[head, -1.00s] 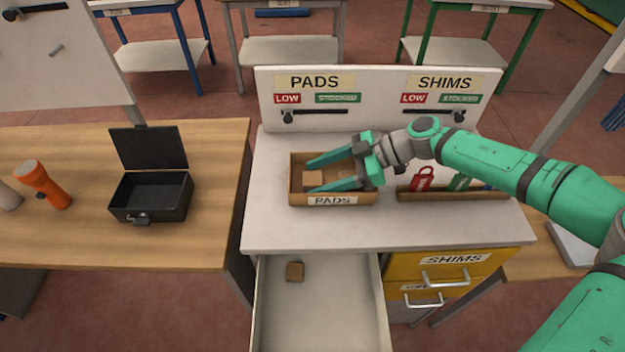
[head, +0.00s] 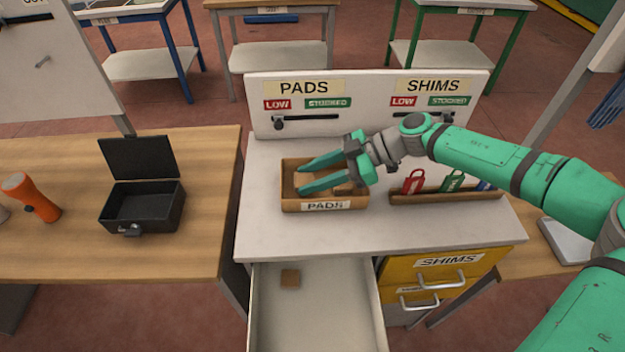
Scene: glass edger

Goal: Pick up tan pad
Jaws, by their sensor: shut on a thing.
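My gripper (head: 300,178) reaches down into the wooden PADS box (head: 325,206) on the white-topped cabinet. Its two green fingers are shut on a tan pad, which is mostly hidden by the fingers. Another tan pad (head: 343,190) shows in the box, at the lower finger's right side.
A board (head: 365,105) with PADS and SHIMS labels stands behind the box. A rack (head: 450,196) with red, green and blue tags stands to the right. An open black case (head: 142,207) and orange flashlight (head: 32,197) lie on the left table. The cabinet top's front is clear.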

